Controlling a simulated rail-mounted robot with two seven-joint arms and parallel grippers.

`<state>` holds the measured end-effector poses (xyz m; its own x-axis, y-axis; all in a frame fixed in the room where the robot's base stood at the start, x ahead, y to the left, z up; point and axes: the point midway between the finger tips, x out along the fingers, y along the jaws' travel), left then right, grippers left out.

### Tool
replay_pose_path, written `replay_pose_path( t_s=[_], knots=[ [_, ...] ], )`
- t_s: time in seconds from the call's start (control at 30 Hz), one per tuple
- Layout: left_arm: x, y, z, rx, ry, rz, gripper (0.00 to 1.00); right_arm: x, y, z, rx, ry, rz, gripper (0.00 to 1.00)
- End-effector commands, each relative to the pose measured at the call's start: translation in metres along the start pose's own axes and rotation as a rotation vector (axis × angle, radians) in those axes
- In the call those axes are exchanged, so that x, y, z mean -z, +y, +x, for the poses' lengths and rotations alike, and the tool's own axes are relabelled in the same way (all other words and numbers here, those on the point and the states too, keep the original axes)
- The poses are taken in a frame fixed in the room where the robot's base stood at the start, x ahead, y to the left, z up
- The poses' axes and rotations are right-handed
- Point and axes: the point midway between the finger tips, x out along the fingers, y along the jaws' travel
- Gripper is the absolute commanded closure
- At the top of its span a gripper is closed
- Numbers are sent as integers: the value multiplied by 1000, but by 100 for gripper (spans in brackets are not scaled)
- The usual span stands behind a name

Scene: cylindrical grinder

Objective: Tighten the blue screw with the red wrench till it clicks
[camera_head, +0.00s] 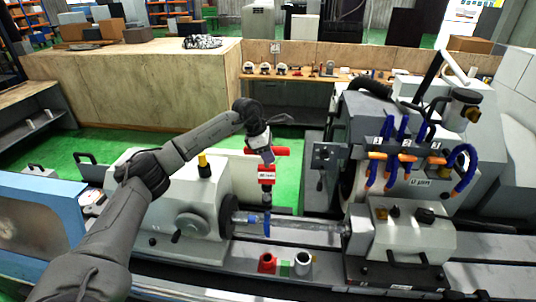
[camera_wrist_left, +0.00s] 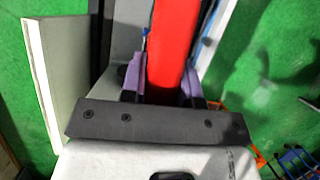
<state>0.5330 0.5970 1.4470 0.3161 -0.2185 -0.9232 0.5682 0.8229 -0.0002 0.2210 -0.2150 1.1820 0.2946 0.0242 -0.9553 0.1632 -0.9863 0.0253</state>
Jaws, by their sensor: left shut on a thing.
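My left gripper (camera_head: 264,153) is shut on the red wrench (camera_head: 267,174), above the workpiece area of the grinder. The wrench hangs roughly upright, with a red bar at the top, a red block with a pale marking and a dark shaft below. In the left wrist view the red wrench (camera_wrist_left: 172,45) lies between the purple fingertips of the gripper (camera_wrist_left: 162,82). A blue part (camera_head: 267,226), likely the blue screw, stands at the spindle just below the shaft. I cannot tell whether the shaft touches it. My right gripper is not in view.
The grinder's right-hand housing (camera_head: 408,235) and blue hoses (camera_head: 388,150) stand to the right. A handwheel (camera_head: 192,224) is at the left. Green floor lies behind.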

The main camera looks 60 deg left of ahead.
Motion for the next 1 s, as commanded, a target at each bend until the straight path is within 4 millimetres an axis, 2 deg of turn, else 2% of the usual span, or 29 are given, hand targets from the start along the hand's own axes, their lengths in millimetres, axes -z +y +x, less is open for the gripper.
replay_pose_path(
  t_s=[0.57,1.0],
  knots=[
    [-1,0,-3,1,-2,5,100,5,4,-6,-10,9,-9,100],
    [12,0,29,1,-2,4,100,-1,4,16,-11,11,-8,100]
  ],
)
